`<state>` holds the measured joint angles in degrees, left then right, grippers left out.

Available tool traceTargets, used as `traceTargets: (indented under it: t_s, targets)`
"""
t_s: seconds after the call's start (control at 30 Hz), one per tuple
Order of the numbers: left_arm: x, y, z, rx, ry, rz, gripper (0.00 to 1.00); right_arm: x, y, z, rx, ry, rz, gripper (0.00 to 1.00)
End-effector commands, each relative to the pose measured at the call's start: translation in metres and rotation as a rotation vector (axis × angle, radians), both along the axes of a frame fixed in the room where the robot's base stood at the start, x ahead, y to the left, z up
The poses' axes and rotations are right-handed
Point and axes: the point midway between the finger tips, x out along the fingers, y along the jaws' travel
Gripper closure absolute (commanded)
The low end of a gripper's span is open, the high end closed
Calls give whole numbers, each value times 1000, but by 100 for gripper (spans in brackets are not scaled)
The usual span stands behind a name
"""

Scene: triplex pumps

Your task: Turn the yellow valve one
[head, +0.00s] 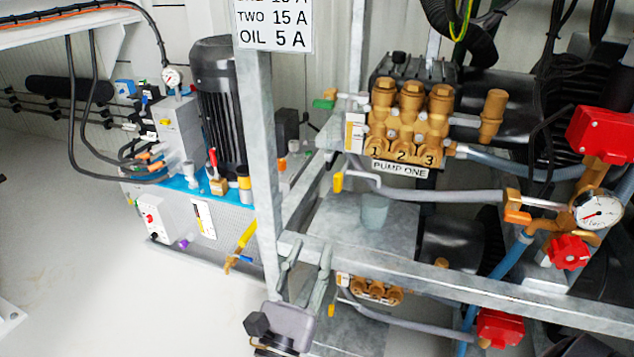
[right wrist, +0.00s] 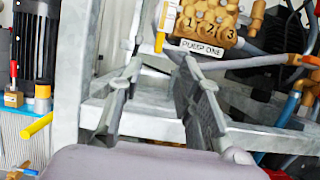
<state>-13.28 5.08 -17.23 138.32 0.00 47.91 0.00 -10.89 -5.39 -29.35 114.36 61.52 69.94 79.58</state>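A small yellow valve handle (head: 337,182) hangs at the left of the pump labelled PUMP ONE (head: 408,125). In the right wrist view this handle (right wrist: 160,41) shows beyond the gap between my fingertips. My right gripper (head: 307,258) is open and empty, its fingers pointing up and forward, below the handle and apart from it. In the right wrist view my right gripper (right wrist: 157,82) has its two fingers wide apart on either side of the grey frame. A second small yellow handle (head: 331,310) sits by the lower pump. My left gripper is not in view.
A grey upright post (head: 257,150) stands just left of my right gripper, and a grey rail (head: 450,285) crosses beside it. A longer yellow handle (head: 247,235) sticks out left of the post. Red valves (head: 568,252) and a gauge (head: 598,210) are at right. The left floor is clear.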

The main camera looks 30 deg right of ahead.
Motion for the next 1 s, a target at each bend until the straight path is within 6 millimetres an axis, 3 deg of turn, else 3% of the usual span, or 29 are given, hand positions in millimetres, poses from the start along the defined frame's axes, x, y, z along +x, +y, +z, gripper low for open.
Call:
traceTargets:
  t_s: [0.7,1.0]
  targets:
    - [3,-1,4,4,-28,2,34,85,-99,56,-9,0,0,68]
    - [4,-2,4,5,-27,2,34,101,-117,65,-9,3,0,68]
